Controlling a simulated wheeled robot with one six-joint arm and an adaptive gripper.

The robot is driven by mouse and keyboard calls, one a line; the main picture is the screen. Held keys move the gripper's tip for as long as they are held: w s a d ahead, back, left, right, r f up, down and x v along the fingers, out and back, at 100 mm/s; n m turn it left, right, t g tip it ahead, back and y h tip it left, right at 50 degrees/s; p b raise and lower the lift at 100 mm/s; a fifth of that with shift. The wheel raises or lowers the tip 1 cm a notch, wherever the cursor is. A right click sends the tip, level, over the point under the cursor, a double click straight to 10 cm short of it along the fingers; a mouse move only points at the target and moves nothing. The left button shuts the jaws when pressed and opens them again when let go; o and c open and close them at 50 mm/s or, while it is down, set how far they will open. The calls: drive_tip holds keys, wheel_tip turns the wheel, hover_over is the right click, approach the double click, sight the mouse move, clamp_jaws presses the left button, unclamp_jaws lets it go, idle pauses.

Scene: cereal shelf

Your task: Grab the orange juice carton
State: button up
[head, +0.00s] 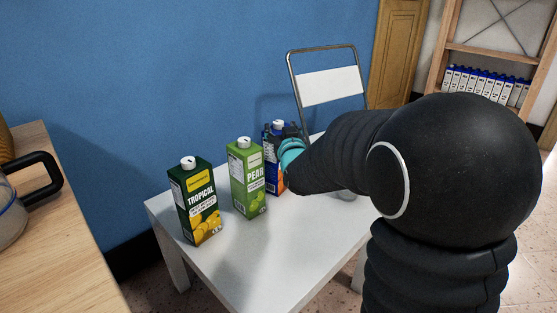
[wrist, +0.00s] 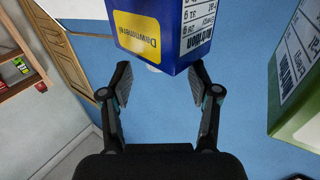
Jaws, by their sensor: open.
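The blue carton (head: 271,177), with orange near its base, stands on the white table at the far end of a row of cartons. It looks like the orange juice carton, but its name is hidden in the head view. My gripper (head: 289,135) is at its upper right side and hides part of it. In the wrist view the blue carton (wrist: 175,25) appears upside down, with a yellow label, just ahead of the fingertips. My gripper (wrist: 161,75) is open, with one finger toward each side of the carton and nothing held.
A green pear carton (head: 248,178) stands close beside the blue one; it also shows at the right in the wrist view (wrist: 300,75). A dark green tropical carton (head: 196,203) stands nearer. A folding chair (head: 330,86) is behind the white table (head: 255,270). The table's front is clear.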

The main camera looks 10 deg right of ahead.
sight(279, 125)
drive_tip(key=shift+w, duration=2)
clamp_jaws()
drive_tip(key=shift+r, duration=0.1)
